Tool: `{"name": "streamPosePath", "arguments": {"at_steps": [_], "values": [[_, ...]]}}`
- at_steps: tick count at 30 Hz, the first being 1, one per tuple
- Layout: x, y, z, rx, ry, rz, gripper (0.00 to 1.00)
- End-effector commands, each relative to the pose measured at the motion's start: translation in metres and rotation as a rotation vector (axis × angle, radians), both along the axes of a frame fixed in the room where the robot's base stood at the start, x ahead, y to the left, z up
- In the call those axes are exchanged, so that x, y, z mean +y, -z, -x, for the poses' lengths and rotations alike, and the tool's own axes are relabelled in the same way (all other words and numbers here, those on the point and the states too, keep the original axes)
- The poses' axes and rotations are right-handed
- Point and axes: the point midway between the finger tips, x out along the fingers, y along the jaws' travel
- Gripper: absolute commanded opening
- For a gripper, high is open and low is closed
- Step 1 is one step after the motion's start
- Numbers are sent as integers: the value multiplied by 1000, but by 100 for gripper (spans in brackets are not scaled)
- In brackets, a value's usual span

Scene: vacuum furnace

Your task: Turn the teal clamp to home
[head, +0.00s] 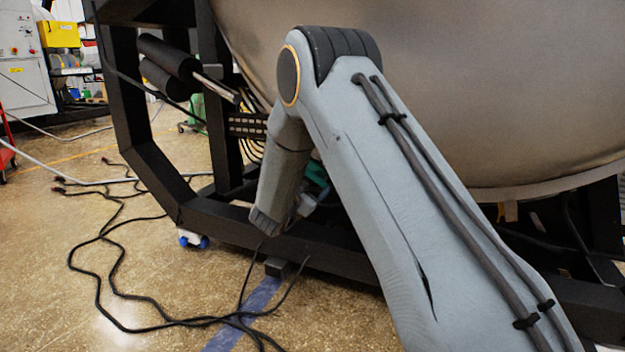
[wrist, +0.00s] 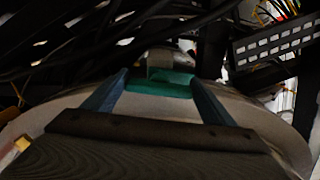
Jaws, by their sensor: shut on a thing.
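The teal clamp (wrist: 160,84) shows in the upper middle of the wrist view as a short teal bar with a grey piece above it. My gripper (wrist: 158,78) has its two blue-grey fingers on either side of the clamp, shut on it. In the head view only a small teal part of the clamp (head: 314,172) shows beside my arm, low by the black frame. My arm hides most of the clamp and the gripper there. The clamp's turn angle and its home mark cannot be made out.
A large metal vessel (head: 440,80) fills the upper right, borne on a black frame (head: 150,170). Dark cables crowd the top of the wrist view near a slotted black panel (wrist: 275,45). Loose black cables (head: 110,235) lie on the floor; the floor at lower left is otherwise open.

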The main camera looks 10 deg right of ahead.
Motion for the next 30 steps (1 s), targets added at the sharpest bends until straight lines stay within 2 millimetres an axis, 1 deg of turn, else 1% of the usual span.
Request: {"name": "streamPosePath", "arguments": {"at_steps": [8,30], "values": [[1,-2,0,-129,0,-181,56],[2,-5,-1,-543,1,-750,56]]}}
